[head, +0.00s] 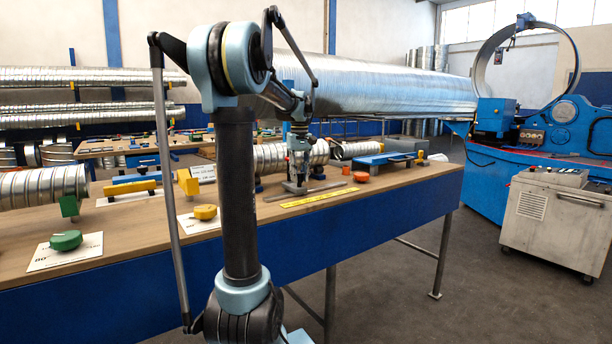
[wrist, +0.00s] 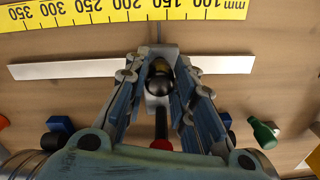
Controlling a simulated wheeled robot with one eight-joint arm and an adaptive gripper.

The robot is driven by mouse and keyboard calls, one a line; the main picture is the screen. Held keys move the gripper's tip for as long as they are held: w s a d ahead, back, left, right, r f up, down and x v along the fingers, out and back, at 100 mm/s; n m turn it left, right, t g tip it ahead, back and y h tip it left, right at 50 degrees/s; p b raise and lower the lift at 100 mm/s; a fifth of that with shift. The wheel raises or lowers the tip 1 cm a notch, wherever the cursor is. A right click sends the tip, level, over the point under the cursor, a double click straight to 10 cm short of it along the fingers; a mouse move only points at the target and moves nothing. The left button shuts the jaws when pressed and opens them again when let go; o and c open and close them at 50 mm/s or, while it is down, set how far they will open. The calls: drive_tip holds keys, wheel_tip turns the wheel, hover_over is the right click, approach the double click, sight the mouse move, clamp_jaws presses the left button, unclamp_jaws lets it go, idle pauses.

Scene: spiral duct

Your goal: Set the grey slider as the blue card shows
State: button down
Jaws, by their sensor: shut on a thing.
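The slider (wrist: 158,100) stands on a pale straight rail (wrist: 60,69) in the wrist view. My gripper (wrist: 160,72) is closed around its upright part, with a dark round knob between the fingers. A thin pointer runs from the slider towards the yellow millimetre ruler (wrist: 100,14), around the 150 mark; the exact reading is unclear. In the head view my gripper (head: 297,180) is down at the bench, at the rail (head: 328,190) behind the ruler (head: 320,198). I cannot pick out a blue card for certain in either view.
The wooden bench (head: 130,233) also carries a green knob (head: 66,240), a yellow knob (head: 205,212), an orange knob (head: 361,177) and a blue bar handle (head: 385,158). A silver duct (head: 272,157) lies behind the gripper. A green-handled object (wrist: 263,132) is right of the slider in the wrist view.

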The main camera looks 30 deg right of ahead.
drive_tip(key=shift+a, duration=0.6)
drive_tip(key=c, duration=1.3)
unclamp_jaws()
drive_tip(key=shift+c, duration=0.2)
wheel_tip(320, 180, up, 12)
